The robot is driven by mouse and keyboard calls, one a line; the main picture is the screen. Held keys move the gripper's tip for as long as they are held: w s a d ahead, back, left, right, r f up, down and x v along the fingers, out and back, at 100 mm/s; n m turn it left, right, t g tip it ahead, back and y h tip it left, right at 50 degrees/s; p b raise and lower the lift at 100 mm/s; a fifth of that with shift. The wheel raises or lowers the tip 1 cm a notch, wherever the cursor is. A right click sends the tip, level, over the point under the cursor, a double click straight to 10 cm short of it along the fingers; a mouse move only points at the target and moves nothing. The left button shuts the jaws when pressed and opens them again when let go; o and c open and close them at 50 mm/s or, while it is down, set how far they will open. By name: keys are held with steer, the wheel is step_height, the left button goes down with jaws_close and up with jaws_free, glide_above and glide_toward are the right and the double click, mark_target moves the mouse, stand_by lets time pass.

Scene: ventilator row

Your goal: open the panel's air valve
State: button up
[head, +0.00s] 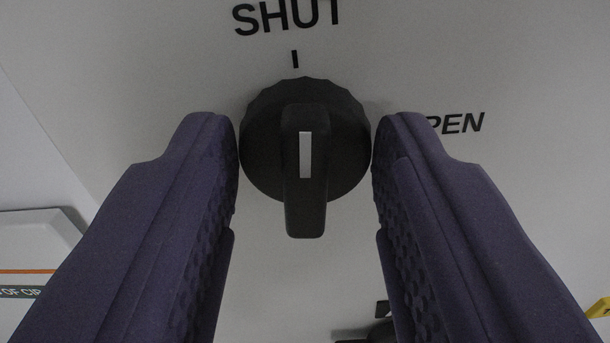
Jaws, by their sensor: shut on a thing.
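The air valve is a black round knob (262,165) with a scalloped rim and a raised bar handle (305,210) across it. A white line on the bar stands upright, in line with the tick under the word SHUT (287,15) on the panel (400,60). The word OPEN (458,124) is at the right, its first letter hidden by a finger. My gripper (305,160) has one purple finger on each side of the knob. The fingertips are shut on the knob's rim at left and right.
A dark part (380,330) shows at the bottom, partly behind the right finger. A yellow piece (600,308) is at the right edge.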

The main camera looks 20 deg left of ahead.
steer(key=m+b, duration=0.1)
steer(key=b, duration=0.2)
steer(key=m+b, duration=0.2)
steer(key=b, duration=0.1)
steer(key=shift+d+f, duration=0.1)
steer(key=shift+f, duration=0.3)
steer(key=m+b, duration=0.5)
steer(key=b, duration=0.2)
steer(key=m+b, duration=0.4)
steer(key=b, duration=0.1)
steer(key=m+b, duration=0.4)
steer(key=shift+d+r+m+b, duration=0.1)
steer(key=shift+m+b, duration=0.2)
steer(key=shift+b, duration=0.1)
steer(key=o, duration=1)
